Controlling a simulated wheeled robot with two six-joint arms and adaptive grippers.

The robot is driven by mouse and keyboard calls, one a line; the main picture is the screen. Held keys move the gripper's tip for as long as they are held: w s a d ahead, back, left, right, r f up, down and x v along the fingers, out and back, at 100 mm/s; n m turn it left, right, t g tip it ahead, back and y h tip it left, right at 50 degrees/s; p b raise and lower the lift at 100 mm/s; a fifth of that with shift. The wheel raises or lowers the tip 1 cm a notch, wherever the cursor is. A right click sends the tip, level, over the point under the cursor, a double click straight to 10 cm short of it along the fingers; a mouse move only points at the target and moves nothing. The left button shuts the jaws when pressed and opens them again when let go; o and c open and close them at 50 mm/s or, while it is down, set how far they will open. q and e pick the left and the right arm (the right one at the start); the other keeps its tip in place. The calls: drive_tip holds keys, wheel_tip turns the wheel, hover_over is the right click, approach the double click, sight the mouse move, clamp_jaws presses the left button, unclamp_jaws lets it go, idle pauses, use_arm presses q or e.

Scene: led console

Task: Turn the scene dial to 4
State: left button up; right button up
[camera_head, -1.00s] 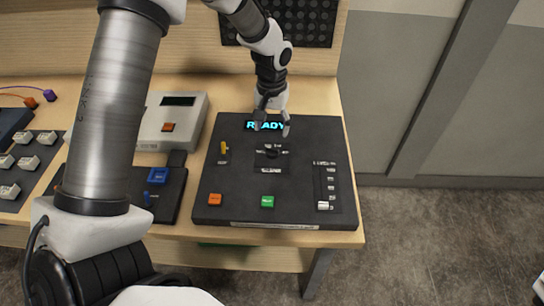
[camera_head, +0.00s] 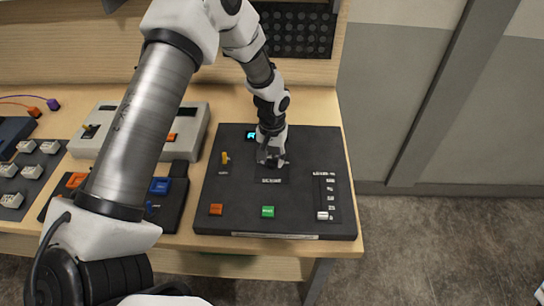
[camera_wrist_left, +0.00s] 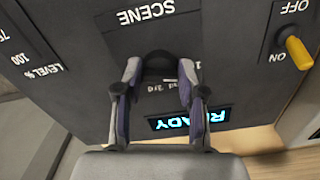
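My right gripper is not in view.
The console also has a yellow on/off switch (camera_head: 225,158), an orange button (camera_head: 216,209), a green button (camera_head: 268,212) and a white level slider (camera_head: 322,215). A lit READY display (camera_wrist_left: 190,119) is beside the dial. A grey box (camera_head: 190,130) stands left.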

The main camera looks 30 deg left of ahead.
use_arm(q)
drive_tip(key=shift+m, duration=0.3)
drive_tip(key=m, duration=0.7)
drive_tip(key=shift+a, duration=0.15)
drive_tip(key=m, duration=0.7)
drive_tip(key=shift+a+f, duration=0.1)
drive_tip(key=m, duration=0.4)
drive_tip(key=shift+w, duration=0.1)
drive_tip(key=m, duration=0.3)
drive_tip(key=shift+m+b, duration=0.3)
drive_tip(key=shift+b, duration=0.05)
drive_tip(key=m, duration=0.3)
drive_tip(key=shift+w+f+m, duration=0.1)
drive_tip(key=shift+m, duration=2.2)
